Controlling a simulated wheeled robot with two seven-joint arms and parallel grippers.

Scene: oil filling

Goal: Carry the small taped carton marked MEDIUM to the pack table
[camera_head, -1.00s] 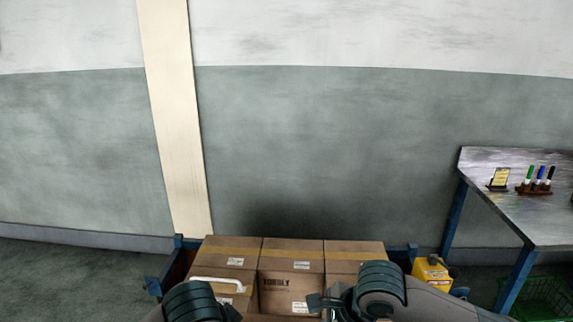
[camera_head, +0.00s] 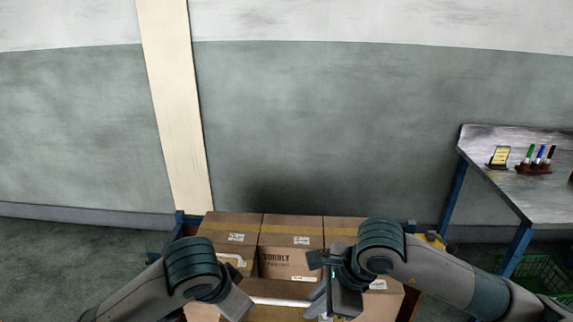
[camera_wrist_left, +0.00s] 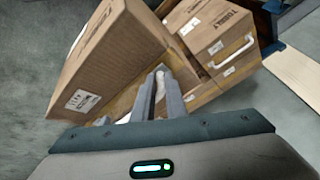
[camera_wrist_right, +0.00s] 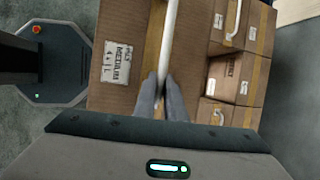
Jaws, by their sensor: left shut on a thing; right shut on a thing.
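The taped carton (camera_head: 275,288) is at the bottom of the head view, largely hidden by my arms and the frame edge. Its label reading MEDIUM (camera_wrist_right: 117,62) shows in the right wrist view, beside a white handle (camera_wrist_right: 170,35) and yellow tape. My right gripper (camera_wrist_right: 162,95) is shut on this handle; in the head view the right gripper (camera_head: 320,292) is at the handle's right end. My left gripper (camera_head: 245,302) is at the left end, and in the left wrist view its fingers (camera_wrist_left: 160,80) are closed together over the carton (camera_wrist_left: 115,55), their grip partly hidden.
Several other taped cartons (camera_head: 290,228) stand close behind, within a blue-cornered holder (camera_head: 182,222). A work table (camera_head: 535,195) with markers (camera_head: 540,155) and a small yellow sign (camera_head: 499,156) is at the right. A green crate (camera_head: 545,275) is beneath it. Open floor (camera_head: 80,250) lies at left.

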